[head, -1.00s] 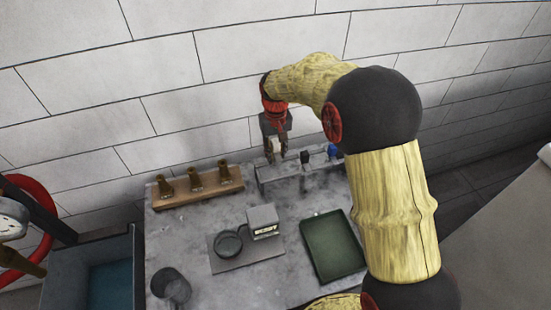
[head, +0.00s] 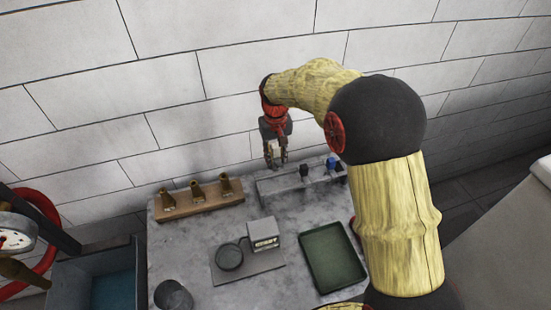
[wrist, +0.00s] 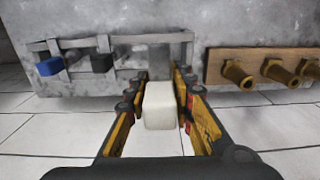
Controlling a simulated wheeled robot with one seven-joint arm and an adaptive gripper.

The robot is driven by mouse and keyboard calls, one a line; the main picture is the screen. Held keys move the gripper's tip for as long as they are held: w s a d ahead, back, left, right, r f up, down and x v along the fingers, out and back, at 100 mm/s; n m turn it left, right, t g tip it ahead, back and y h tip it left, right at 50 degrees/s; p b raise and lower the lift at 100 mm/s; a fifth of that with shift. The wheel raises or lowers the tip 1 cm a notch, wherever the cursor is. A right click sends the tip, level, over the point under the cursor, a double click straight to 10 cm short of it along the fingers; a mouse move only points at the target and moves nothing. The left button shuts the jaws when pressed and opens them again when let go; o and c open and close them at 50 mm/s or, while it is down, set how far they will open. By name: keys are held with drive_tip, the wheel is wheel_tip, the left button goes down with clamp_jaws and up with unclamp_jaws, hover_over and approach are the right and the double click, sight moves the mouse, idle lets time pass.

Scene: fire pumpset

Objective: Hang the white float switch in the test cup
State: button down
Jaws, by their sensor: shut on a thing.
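The white float switch (wrist: 159,105) is a pale rounded block between my fingers. In the head view, my gripper (head: 277,159) is shut on the white float switch (head: 274,153) over the left end of the grey rack (head: 270,187). In the wrist view, both fingers of my gripper (wrist: 160,100) flank it. A dark round cup (head: 229,256), which looks like the test cup, stands on a grey plate beside a small labelled block (head: 263,233). The cup stands apart from my gripper, nearer the table's front. The label is too small to read surely.
A black float (head: 304,171) and a blue float (head: 331,163) sit on the rack. A wooden block with brass nozzles (head: 197,192) is left of it. A green tray (head: 332,257) lies right of the plate, and a dark cylinder (head: 173,295) stands front left.

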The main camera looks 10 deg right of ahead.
sight(276, 145)
drive_tip(key=shift+r+p, duration=1.35)
drive_tip(key=shift+r, duration=0.75)
